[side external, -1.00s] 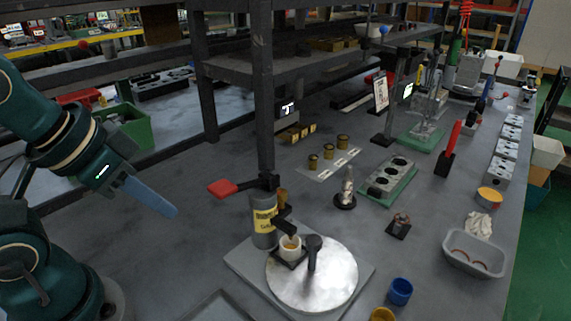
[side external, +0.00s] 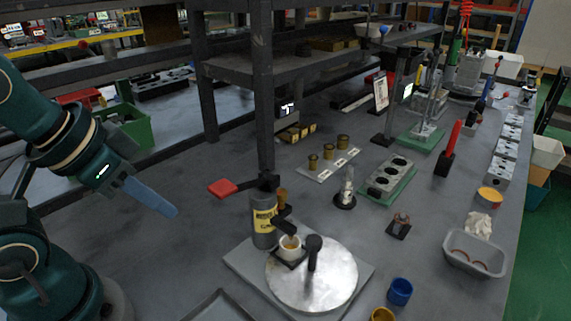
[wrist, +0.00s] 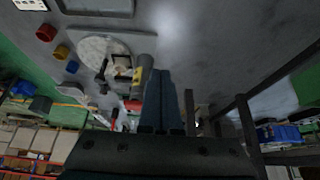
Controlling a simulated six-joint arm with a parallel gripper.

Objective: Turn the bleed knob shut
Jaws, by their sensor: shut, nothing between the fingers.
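My gripper (side external: 172,210) has its blue fingers shut and empty, in the air at the left of the side external view. It points down and right, well apart from the bench fixture. In the wrist view the shut fingers (wrist: 161,85) reach up the middle. The fixture has a grey cylinder (side external: 263,226) with a yellow label, a red-ended lever (side external: 224,187) and a small brown knob-like part (side external: 282,196). I cannot tell for sure which part is the bleed knob. A round metal plate (side external: 325,285) with a black upright handle (side external: 313,252) stands beside the cylinder.
A white cup (side external: 291,247) sits by the cylinder. A blue cup (side external: 400,290) and a yellow cup (side external: 382,314) stand near the front. A dark shelf post (side external: 264,100) rises behind the fixture. The bench between gripper and cylinder is clear.

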